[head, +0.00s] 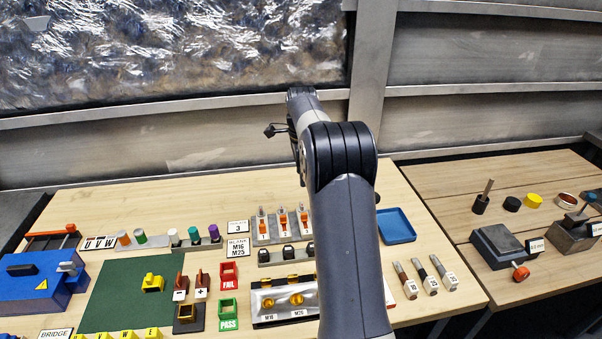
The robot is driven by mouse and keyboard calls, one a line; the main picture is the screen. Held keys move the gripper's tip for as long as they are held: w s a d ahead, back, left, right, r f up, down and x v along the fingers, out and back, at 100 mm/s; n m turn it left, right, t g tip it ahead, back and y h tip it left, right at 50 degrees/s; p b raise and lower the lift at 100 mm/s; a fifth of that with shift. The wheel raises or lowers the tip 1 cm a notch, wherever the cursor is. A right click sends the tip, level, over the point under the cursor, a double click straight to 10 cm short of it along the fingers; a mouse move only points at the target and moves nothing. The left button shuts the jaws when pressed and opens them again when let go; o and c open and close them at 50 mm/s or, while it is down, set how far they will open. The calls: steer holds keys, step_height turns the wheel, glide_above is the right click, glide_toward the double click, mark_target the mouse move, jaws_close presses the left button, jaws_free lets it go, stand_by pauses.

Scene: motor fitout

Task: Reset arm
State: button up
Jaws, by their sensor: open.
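My arm rises through the middle of the head view and bends away over the far side of the wooden table (130,205). My gripper (272,131) shows as a small dark shape to the left of the arm's upper end, in front of the back wall. It is open, with nothing seen in it, and is clear of the things on the table. The forearm hides part of the gripper's mount and some of the table behind it.
A blue box (40,290), green mat (125,300), red FAIL bin (229,275), green PASS bin (228,308) and blue tray (397,226) are on the table. A second table (440,185) on the right holds a grey vise-like block (497,246). The table's back left is clear.

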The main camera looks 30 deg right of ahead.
mark_target(302, 203)
steer(key=shift+f, duration=0.1)
step_height(302, 203, down, 11)
steer(key=shift+r+p, duration=0.1)
steer(key=shift+p, duration=0.35)
steer(key=shift+n, duration=0.3)
steer(key=shift+r, duration=0.1)
